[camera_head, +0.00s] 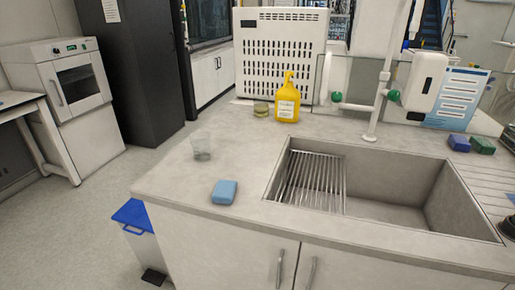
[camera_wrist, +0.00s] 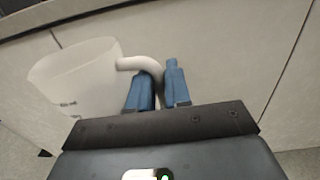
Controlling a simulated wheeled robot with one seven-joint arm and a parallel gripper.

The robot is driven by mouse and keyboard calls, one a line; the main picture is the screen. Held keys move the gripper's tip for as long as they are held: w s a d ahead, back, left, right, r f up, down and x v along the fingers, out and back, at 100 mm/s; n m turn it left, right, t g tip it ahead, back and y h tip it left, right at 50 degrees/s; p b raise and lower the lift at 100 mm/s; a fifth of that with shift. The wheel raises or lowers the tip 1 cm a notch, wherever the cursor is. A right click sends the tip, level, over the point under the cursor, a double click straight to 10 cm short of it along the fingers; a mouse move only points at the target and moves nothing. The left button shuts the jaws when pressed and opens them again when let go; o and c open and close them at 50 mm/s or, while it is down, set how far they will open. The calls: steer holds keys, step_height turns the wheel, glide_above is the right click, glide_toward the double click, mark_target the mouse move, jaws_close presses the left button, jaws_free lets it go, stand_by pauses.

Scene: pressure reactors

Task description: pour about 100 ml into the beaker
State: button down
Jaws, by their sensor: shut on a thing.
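In the wrist view my gripper (camera_wrist: 158,88) has its blue fingers shut on the curved handle of a whitish, translucent jug (camera_wrist: 80,75). The jug is held to the left of the fingers, its wide rim at the top and faint markings low on its side. I cannot tell whether it holds liquid. In the head view a clear beaker (camera_head: 202,150) stands upright on the counter, left of the sink. What is in it is too small to tell. My gripper and the jug do not show in the head view.
On the counter (camera_head: 170,185) are a blue sponge (camera_head: 224,192), a yellow bottle (camera_head: 287,101) and a small glass dish (camera_head: 261,109). The sink (camera_head: 400,185) with a rack lies to the right. A blue-lidded bin (camera_head: 132,214) stands beside the counter. Floor at left is clear.

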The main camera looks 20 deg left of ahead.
step_height(320, 180, up, 7)
steer(key=p, duration=0.7)
steer(key=shift+r, duration=0.2)
steer(key=shift+f+b, duration=0.4)
steer(key=shift+b, duration=0.05)
steer(key=shift+s, duration=0.1)
steer(key=shift+w+a, duration=0.1)
steer(key=shift+w, duration=0.1)
